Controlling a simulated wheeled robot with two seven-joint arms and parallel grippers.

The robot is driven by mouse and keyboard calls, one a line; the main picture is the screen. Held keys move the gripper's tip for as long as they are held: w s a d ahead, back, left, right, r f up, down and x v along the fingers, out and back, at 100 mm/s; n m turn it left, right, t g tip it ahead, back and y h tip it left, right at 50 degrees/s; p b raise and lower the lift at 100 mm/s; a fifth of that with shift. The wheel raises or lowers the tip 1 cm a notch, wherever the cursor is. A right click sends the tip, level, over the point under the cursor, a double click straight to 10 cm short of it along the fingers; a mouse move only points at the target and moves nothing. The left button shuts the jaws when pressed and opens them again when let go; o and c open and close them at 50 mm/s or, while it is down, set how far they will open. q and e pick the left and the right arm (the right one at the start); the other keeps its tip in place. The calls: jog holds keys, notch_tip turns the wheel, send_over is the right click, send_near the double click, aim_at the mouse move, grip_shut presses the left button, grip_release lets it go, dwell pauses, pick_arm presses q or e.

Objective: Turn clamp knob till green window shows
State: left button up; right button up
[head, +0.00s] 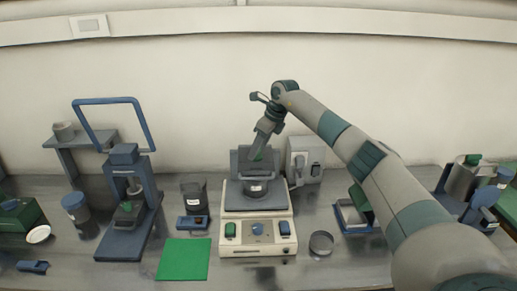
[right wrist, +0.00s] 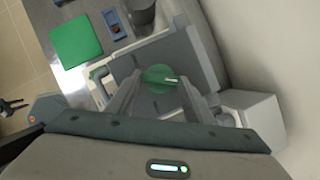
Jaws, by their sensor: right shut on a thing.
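The clamp knob, round and green with a pale mark pointing right, shows in the right wrist view (right wrist: 158,76). My right gripper (head: 260,150) reaches down from above. In the right wrist view its two fingers (right wrist: 160,92) lie on either side of the knob, shut on it. I cannot make out a separate green window. My left gripper is not in view.
A blue press (head: 128,225) and a dark beaker (head: 194,190) stand left of the device. A green mat (head: 184,259) lies front left. A white wall box (head: 306,158) is behind.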

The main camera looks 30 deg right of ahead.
jog(key=m, duration=0.2)
jog(key=m+h+b, duration=0.1)
jog(key=shift+a+m+t, duration=0.2)
jog(key=shift+m+t, duration=0.1)
jog(key=shift+m, duration=0.1)
jog(key=m+h+b, duration=0.1)
jog(key=m, duration=0.1)
jog(key=shift+a+m, duration=0.15)
jog(key=shift+m, duration=0.15)
jog(key=m+h+b, duration=0.1)
jog(key=m, duration=0.1)
jog(key=shift+a+m+b, duration=0.15)
jog(key=shift+m+b, duration=0.25)
jog(key=shift+m+g+h+b, duration=0.4)
jog(key=shift+m+h+b, duration=0.3)
jog(key=shift+m, duration=0.7)
